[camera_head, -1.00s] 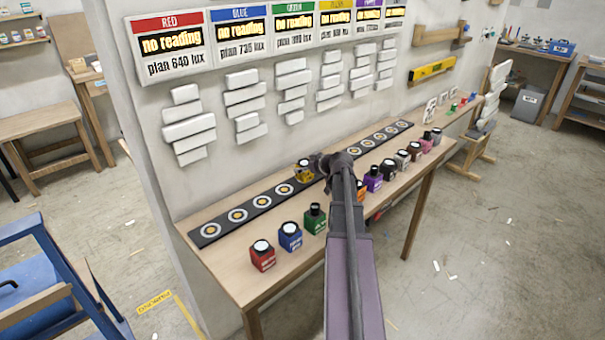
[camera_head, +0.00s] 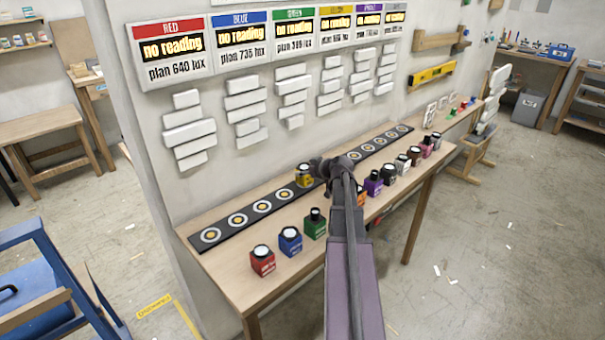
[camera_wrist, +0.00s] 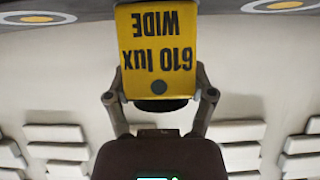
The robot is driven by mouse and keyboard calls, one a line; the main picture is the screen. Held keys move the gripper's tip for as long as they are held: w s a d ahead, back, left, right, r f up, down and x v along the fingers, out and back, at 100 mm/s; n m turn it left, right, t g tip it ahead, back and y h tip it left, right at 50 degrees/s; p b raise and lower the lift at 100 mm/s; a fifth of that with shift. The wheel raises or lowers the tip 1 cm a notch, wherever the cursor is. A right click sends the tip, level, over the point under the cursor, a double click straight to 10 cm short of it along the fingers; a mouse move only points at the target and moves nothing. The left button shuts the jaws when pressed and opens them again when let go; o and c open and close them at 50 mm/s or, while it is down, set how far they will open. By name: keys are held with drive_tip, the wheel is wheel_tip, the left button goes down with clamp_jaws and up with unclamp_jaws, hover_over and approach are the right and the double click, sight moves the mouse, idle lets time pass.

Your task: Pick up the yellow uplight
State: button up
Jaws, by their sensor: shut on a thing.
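The yellow uplight (camera_head: 304,176) shows beside the end of my arm in the head view, over or at the dark strip. In the wrist view the yellow uplight (camera_wrist: 160,45) fills the top middle, with "610 lux WIDE" upside down on its face. My gripper (camera_wrist: 158,100) is shut on it, one finger on each side of its dark lower part in the picture. In the head view my gripper (camera_head: 318,170) is partly hidden by my own arm. I cannot tell whether the uplight touches the strip.
A dark strip (camera_head: 225,225) with several ringed marks runs along the wooden table (camera_head: 225,262) by the wall. Red (camera_head: 262,262), blue (camera_head: 290,240) and green (camera_head: 314,225) uplights stand in front. Purple (camera_head: 373,184) and several others stand right. White stepped reliefs (camera_head: 245,105) jut from the wall.

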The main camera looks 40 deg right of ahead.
sight(305, 166)
drive_tip(key=shift+r+p, duration=4.75)
drive_tip(key=shift+r, duration=0.15)
